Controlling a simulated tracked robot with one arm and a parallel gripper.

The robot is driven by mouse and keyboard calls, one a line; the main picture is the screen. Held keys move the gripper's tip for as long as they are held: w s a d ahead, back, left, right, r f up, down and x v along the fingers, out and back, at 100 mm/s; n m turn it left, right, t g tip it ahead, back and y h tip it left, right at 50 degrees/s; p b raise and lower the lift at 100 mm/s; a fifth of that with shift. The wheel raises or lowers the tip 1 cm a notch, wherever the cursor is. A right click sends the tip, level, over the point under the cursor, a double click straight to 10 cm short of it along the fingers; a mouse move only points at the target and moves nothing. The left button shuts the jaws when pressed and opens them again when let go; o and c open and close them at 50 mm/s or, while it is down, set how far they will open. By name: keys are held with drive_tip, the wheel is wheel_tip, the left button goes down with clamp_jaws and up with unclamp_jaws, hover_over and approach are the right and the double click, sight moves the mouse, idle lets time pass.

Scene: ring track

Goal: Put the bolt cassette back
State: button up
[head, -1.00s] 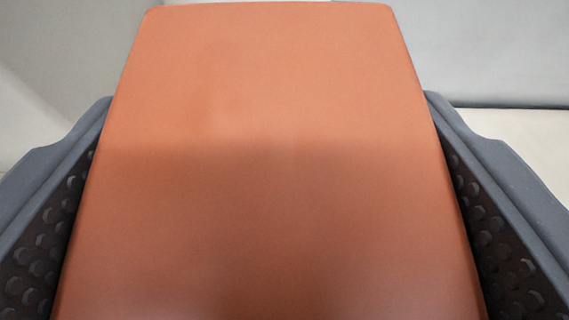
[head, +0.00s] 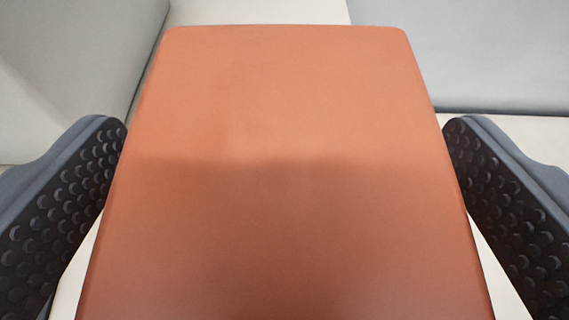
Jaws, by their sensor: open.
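An orange-brown block with rounded corners, which I take to be the bolt cassette (head: 285,170), fills the middle of the head view. Its near end runs out of the bottom of the picture. My gripper (head: 285,135) is open, with one dark, dimpled finger on each side of the block. A gap with pale floor shows between each finger and the block's lower sides. Near the fingertips the gap is narrow, and I cannot tell whether they touch. What lies under the block is hidden.
A grey panel (head: 75,70) stands at the left and another grey panel (head: 470,50) at the back right. A pale surface (head: 260,12) shows between them beyond the block. Pale floor (head: 525,135) also shows at the right.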

drive_tip(key=p+v, duration=0.1)
drive_tip(key=v, duration=1.1)
drive_tip(key=shift+r+p, duration=0.15)
drive_tip(key=shift+p, duration=0.2)
drive_tip(key=shift+r, duration=0.1)
drive_tip(key=s+a+r, duration=0.1)
drive_tip(key=a+r, duration=0.2)
drive_tip(key=r, duration=0.6)
drive_tip(key=s+a+r, duration=0.1)
drive_tip(key=a+r, duration=0.3)
drive_tip(key=r, duration=0.5)
drive_tip(key=s+a+r+t, duration=0.1)
drive_tip(key=s+a+r, duration=0.3)
drive_tip(key=a+r, duration=0.2)
drive_tip(key=s+a+r, duration=0.5)
drive_tip(key=a+r, duration=0.1)
drive_tip(key=r, duration=0.5)
drive_tip(key=shift+a+r+t, duration=0.2)
drive_tip(key=shift+a+t, duration=0.1)
drive_tip(key=shift+t, duration=0.1)
wheel_tip(320, 180, up, 3)
drive_tip(key=p, duration=0.3)
